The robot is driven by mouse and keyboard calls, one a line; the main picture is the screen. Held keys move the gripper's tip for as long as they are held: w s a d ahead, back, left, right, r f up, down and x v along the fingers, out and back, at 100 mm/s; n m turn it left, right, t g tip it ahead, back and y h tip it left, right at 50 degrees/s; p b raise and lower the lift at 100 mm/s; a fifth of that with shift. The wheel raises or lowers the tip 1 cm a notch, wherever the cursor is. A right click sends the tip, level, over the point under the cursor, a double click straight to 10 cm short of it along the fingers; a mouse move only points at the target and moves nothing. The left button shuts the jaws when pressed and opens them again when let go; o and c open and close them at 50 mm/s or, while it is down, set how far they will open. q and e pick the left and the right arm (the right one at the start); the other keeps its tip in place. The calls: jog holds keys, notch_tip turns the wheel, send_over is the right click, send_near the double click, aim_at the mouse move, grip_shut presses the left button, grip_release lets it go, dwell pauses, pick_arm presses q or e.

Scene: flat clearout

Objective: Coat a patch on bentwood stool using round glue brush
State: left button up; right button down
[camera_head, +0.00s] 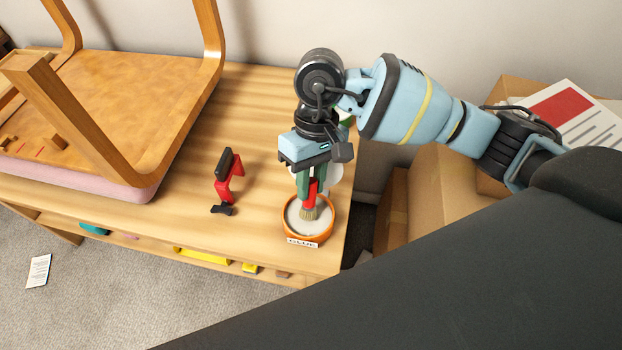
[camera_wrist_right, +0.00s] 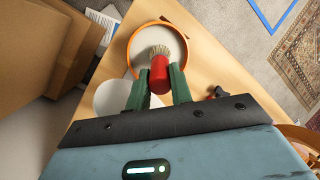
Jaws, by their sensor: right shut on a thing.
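The bentwood stool (camera_head: 120,95) lies upside down at the left of the wooden table, its bent legs pointing up, with a pink layer (camera_head: 85,180) along the seat's edge. My right gripper (camera_head: 307,188) points down at the table's right end, shut on the red round glue brush (camera_head: 310,196). The brush's pale bristles are at the orange glue pot (camera_head: 328,234), over or in its whitish contents; I cannot tell how deep. In the right wrist view the brush (camera_wrist_right: 159,75) sits between the green fingers, bristles inside the pot's rim (camera_wrist_right: 131,52). My left gripper is not in view.
A red and black clamp (camera_head: 228,180) stands on the table between stool and pot. A white round thing (camera_head: 333,177) is behind my gripper. Cardboard boxes (camera_head: 440,195) stand right of the table. Bare tabletop (camera_head: 265,120) lies behind the clamp.

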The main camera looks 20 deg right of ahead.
jog(key=shift+s+f, duration=0.2)
jog(key=shift+f, duration=0.05)
